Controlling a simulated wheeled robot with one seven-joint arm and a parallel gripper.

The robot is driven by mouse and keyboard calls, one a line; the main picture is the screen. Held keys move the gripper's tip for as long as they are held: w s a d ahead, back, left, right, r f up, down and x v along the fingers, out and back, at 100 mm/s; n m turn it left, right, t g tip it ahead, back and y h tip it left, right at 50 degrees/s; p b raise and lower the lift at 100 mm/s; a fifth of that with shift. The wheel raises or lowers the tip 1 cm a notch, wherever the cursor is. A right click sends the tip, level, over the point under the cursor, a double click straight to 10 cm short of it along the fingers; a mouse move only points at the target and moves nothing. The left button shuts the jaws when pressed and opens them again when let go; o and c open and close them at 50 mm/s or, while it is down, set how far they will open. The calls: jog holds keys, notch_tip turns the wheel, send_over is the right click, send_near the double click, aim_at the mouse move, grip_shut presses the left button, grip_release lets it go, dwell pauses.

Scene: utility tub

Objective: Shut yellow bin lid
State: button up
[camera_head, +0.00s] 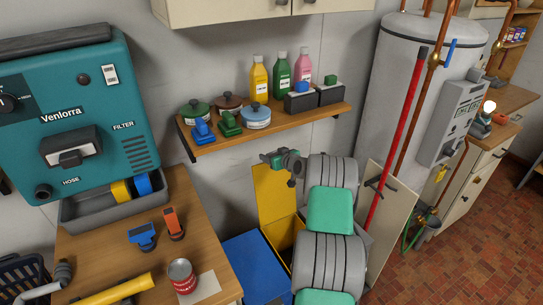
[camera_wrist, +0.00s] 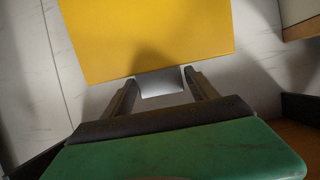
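The yellow bin (camera_head: 292,240) stands on the floor below the wall shelf, partly hidden behind my arm. Its yellow lid (camera_head: 272,192) stands raised, nearly upright, near the wall. In the wrist view the lid (camera_wrist: 145,35) fills the upper middle, with a pale grey tab-like piece (camera_wrist: 160,83) at its edge. My gripper (camera_head: 284,162) is at the lid's top edge. In the wrist view its two dark fingers (camera_wrist: 161,88) are spread apart, with the grey piece between their tips. I cannot tell whether they touch it.
A blue bin (camera_head: 250,268) stands left of the yellow one. A wooden shelf (camera_head: 285,130) with bottles and tins is above my gripper. A wooden worktop (camera_head: 140,215) is at the left. A red pole (camera_head: 398,135), a leaning board (camera_head: 388,222) and a boiler (camera_head: 405,80) are at the right.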

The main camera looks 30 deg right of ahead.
grip_shut()
dwell(0.5)
